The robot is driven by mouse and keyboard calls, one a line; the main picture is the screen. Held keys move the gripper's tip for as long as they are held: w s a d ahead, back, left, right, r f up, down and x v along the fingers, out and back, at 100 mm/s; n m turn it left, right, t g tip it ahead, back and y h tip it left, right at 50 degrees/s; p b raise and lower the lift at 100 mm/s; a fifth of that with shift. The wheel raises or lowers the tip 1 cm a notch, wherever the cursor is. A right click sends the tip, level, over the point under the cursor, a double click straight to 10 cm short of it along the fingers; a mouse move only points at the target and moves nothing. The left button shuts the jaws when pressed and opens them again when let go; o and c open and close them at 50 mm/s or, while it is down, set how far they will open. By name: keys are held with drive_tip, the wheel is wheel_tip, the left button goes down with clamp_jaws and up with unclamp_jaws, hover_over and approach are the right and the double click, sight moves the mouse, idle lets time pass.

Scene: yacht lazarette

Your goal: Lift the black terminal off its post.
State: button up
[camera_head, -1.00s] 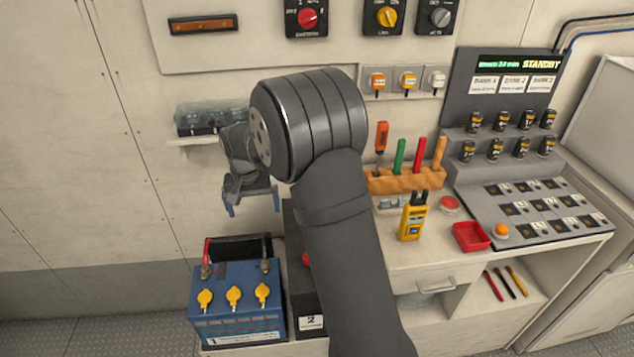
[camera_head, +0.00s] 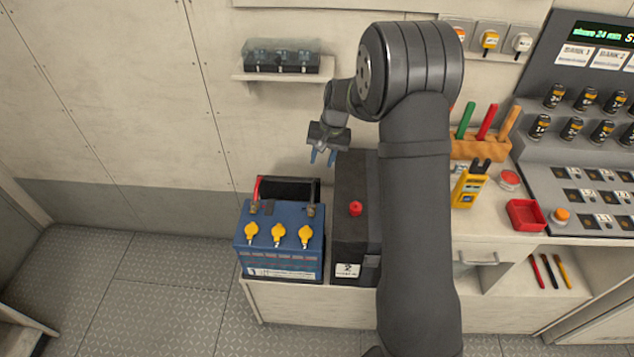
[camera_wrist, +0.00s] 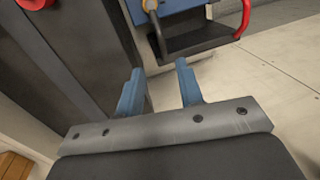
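The blue battery (camera_head: 284,268) with yellow caps sits at the left end of the bench. The black terminal (camera_head: 311,209) is on its post at the battery's back right corner, and a red terminal (camera_head: 257,190) stands at the back left. My gripper (camera_head: 322,158) is above and behind the black terminal, apart from it, with its blue fingers pointing down. In the wrist view the fingers (camera_wrist: 158,72) are spread with nothing between them. The battery (camera_wrist: 180,6) and part of the black terminal's side (camera_wrist: 151,6) show at the top edge, partly cut off.
A dark battery box (camera_head: 352,236) with a red knob (camera_head: 355,208) stands just right of the blue battery. A shelf (camera_head: 283,77) with a clear-covered block is on the wall behind. A yellow meter (camera_head: 467,190) and red tray (camera_head: 525,215) lie farther right. Floor at left is clear.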

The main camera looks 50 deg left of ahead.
sight(314, 188)
drive_tip(key=f, duration=0.4)
drive_tip(key=s+a+f, duration=0.1)
drive_tip(key=f, duration=0.6)
drive_tip(key=shift+s+a+f, duration=0.3)
drive_tip(key=shift+f, duration=0.05)
drive_tip(key=shift+c, duration=0.2)
clamp_jaws()
